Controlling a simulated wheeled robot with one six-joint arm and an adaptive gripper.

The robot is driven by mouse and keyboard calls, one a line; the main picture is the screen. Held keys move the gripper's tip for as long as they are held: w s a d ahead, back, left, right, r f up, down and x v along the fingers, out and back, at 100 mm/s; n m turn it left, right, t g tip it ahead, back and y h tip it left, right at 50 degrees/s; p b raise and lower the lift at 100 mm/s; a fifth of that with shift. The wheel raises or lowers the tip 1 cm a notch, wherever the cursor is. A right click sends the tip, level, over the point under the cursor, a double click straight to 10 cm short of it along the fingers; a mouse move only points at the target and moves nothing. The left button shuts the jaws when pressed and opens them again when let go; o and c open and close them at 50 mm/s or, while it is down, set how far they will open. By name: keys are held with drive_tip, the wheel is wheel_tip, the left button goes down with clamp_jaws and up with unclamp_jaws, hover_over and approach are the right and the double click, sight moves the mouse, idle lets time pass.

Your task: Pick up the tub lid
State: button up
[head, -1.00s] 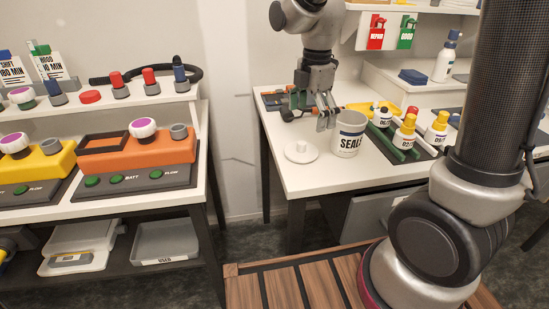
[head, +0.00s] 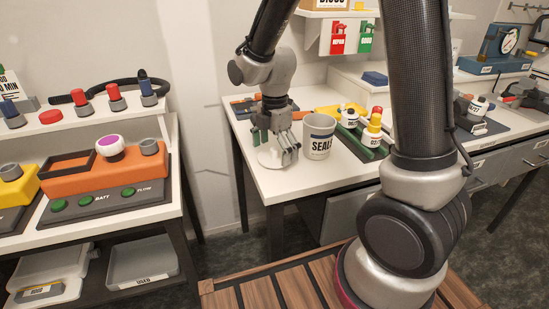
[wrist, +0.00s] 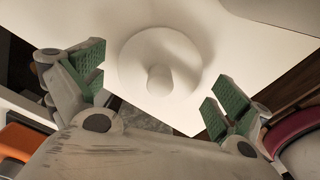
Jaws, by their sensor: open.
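The tub lid (wrist: 185,62) is a white disc with a round knob, lying on the white bench top. In the head view the lid (head: 268,160) shows just left of the tub, partly hidden by my gripper. My gripper (head: 274,150) hangs over the lid, open and empty. In the wrist view my gripper (wrist: 155,95) has its green pads spread wide, with the lid's knob between and beyond them. The pads do not touch the knob there. The white tub marked SEALS (head: 319,140) stands upright and open right of my gripper.
An orange tool (head: 245,103) lies at the bench's back left. The bench's front edge (head: 310,195) is clear. A separate bench with an orange device (head: 115,172) stands to the left across a gap.

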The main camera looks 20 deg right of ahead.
drive_tip(key=c, duration=1.3)
drive_tip(key=shift+s, duration=0.1)
drive_tip(key=shift+r, duration=0.1)
